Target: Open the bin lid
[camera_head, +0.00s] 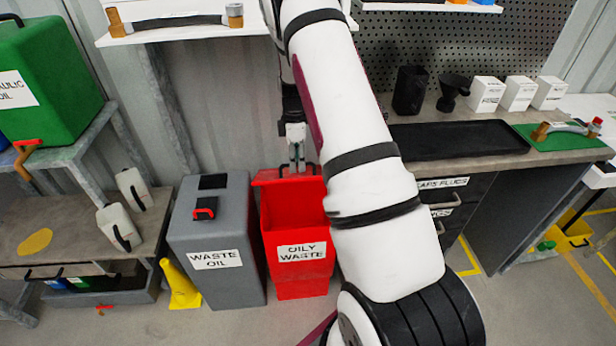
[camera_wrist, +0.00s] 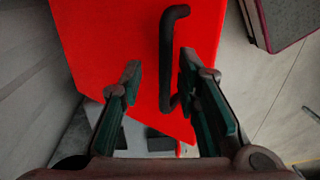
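The red bin labelled "OILY WASTE" (camera_head: 300,253) stands on the floor in the middle of the head view. Its top looks open, with the red lid (camera_head: 268,177) raised at the back. In the wrist view the lid (camera_wrist: 110,45) fills the upper middle, and its black bar handle (camera_wrist: 168,60) runs down it. My gripper (camera_wrist: 159,72) is open, one finger on each side of the handle. The handle lies closer to the right finger, and I see no firm grip on it. In the head view my gripper (camera_head: 297,165) is at the lid's top edge. My arm hides the bin's right side.
A grey "WASTE OIL" bin (camera_head: 215,235) stands close on the left. A workbench with a black tray (camera_head: 458,139) and drawers is on the right. A shelf (camera_head: 180,35) hangs above my gripper. A yellow object (camera_head: 180,287) stands on the floor at left.

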